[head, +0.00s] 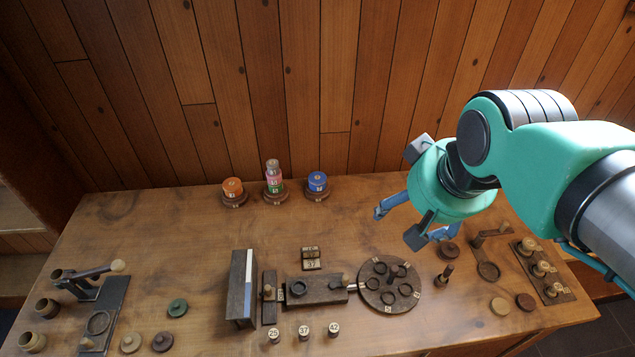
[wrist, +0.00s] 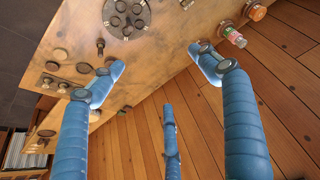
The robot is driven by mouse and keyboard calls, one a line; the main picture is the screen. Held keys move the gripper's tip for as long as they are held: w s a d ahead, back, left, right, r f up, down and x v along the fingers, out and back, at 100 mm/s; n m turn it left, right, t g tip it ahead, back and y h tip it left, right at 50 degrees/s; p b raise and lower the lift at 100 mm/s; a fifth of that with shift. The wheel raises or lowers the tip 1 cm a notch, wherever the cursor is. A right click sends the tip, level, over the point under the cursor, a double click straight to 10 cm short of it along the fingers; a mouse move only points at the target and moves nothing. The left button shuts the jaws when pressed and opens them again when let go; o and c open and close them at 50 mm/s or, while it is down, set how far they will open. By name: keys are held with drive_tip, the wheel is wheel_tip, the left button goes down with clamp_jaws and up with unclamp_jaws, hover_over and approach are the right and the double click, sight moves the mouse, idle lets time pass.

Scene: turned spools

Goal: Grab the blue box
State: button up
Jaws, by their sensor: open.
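The blue box (head: 318,181) looks like a short blue cylinder with a pale mark on top. It sits on a dark round stand at the back of the table, right of two other stands, in the head view. My gripper (head: 412,222) is open and empty above the table, to the right of the blue box and apart from it. In the wrist view my gripper's blue fingers (wrist: 158,72) are spread wide. I cannot make out the blue box in the wrist view; the right finger may hide it.
An orange cylinder (head: 232,187) and a stack of small coloured pieces (head: 274,177) stand left of the blue box. A dark upright panel (head: 242,287) and a round disc with rings (head: 390,284) are nearer the front. A plank wall (head: 290,90) rises behind the table.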

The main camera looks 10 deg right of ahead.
drive_tip(key=w+a+r+n+g, duration=0.1)
drive_tip(key=w+a, duration=0.1)
drive_tip(key=w, duration=1.2)
drive_tip(key=n+g+p, duration=0.2)
drive_tip(key=g, duration=0.2)
hover_over(317, 178)
wheel_tip(317, 178, down, 26)
drive_tip(key=shift+a+r, duration=0.1)
drive_tip(key=shift+b, duration=0.3)
drive_tip(key=shift+f+b, duration=0.45)
drive_tip(key=shift+f, duration=3.85)
drive_tip(key=shift+f, duration=0.1)
